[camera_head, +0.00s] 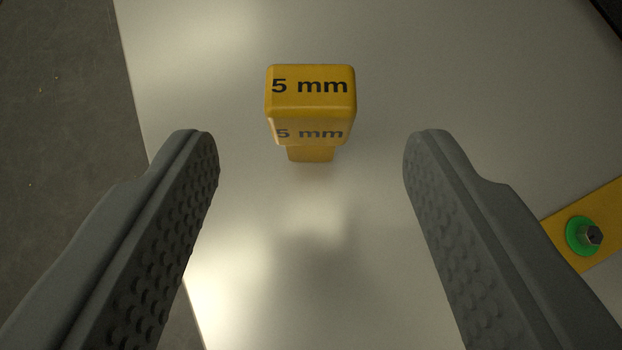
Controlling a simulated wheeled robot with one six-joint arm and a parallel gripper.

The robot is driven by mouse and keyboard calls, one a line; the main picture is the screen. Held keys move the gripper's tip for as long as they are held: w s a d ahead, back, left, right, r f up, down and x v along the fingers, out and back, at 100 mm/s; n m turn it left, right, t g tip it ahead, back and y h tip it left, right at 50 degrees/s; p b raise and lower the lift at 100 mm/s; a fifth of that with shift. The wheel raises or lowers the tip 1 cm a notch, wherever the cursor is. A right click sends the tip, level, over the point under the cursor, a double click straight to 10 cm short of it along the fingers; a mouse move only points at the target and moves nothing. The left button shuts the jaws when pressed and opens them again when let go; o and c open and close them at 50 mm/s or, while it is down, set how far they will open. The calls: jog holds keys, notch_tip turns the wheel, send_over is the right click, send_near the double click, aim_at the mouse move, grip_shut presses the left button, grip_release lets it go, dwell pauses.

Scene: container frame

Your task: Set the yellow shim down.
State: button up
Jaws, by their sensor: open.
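The yellow shim (311,90) is a yellow block marked "5 mm" on its top and on its near face. It stands on a pale, shiny surface (400,40), upper middle in the view. My gripper (311,140) is open, with its two grey studded fingers wide apart. One finger is to the left of the shim and one to the right, with clear gaps on both sides. The shim lies just beyond the fingertips in the picture, and nothing is held between them. The lower part of the shim is narrower and partly hidden under its block-shaped top.
A yellow strip (607,212) with a green washer and a bolt (584,236) lies at the right edge. The pale surface ends at a left edge, with dark grey floor (60,90) beyond. A dark object shows in the top right corner. The surface around the shim is clear.

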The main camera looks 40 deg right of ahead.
jog(key=v, duration=0.4)
jog(key=shift+s+a+r, duration=0.1)
jog(key=shift+s+r, duration=0.05)
jog(key=s+a+f+n+t+y, duration=0.1)
jog(key=s+a+f+n+t, duration=0.15)
jog(key=a, duration=0.65)
jog(key=s+a+f+n+t+y, duration=0.15)
jog(key=s+a, duration=0.25)
jog(key=a, duration=0.6)
jog(key=s+a+f+n+t+y, duration=0.3)
jog(key=s+a+f+t, duration=0.1)
jog(key=s+a+f, duration=0.7)
jog(key=s+a, duration=0.2)
jog(key=a, duration=0.2)
jog(key=shift+s+f+t+y, duration=0.3)
jog(key=shift+s+t+y, duration=0.05)
jog(key=shift+t, duration=0.05)
jog(key=shift+d, duration=0.1)
